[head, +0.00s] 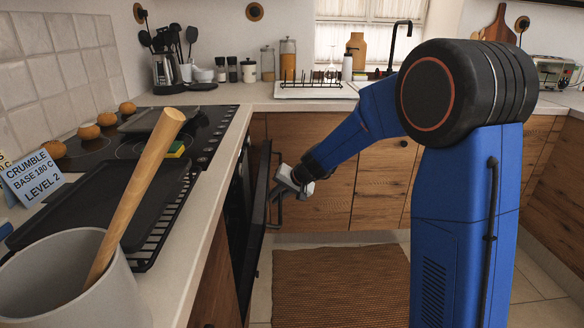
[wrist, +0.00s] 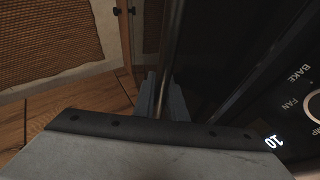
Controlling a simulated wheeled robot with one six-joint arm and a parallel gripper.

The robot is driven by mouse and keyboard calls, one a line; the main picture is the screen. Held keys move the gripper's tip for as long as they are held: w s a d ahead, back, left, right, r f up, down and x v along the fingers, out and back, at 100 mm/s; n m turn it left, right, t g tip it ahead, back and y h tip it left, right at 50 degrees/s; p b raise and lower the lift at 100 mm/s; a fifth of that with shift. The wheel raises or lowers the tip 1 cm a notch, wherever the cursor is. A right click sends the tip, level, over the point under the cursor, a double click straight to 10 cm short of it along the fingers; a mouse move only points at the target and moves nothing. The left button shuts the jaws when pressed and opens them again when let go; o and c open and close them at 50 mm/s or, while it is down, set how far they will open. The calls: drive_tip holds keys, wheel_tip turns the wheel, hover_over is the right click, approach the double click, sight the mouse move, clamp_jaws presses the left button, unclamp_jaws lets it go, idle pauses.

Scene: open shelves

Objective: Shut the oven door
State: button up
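The oven door (head: 261,215) is a dark slab below the counter, seen nearly edge-on in the head view. It stands a little away from the oven front, so it looks ajar. My gripper (head: 284,192) is at the door's outer side, by the bar handle (head: 274,207). In the wrist view the handle (wrist: 174,45) runs between my two grey fingers (wrist: 161,95), which sit close on either side of it. The dark door face (wrist: 208,60) lies just to the right. The fingertips' contact with the bar is partly hidden by the gripper body.
The oven control panel (wrist: 290,100) with BAKE and FAN labels is close at the right in the wrist view. A woven mat (head: 340,285) lies on the floor. Wooden cabinets (head: 310,165) stand behind the gripper. A pot (head: 75,285) with a rolling pin (head: 140,190) stands on the counter.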

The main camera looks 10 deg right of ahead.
drive_tip(key=s+d+r, duration=0.2)
drive_tip(key=s+r, duration=0.2)
drive_tip(key=r, duration=0.4)
drive_tip(key=s+d+r, duration=0.3)
drive_tip(key=s+r, duration=0.1)
drive_tip(key=r, duration=0.4)
drive_tip(key=shift+r, duration=0.25)
idle(1.3)
drive_tip(key=shift+s, duration=0.1)
drive_tip(key=v, duration=1.7)
drive_tip(key=shift+s+d, duration=0.2)
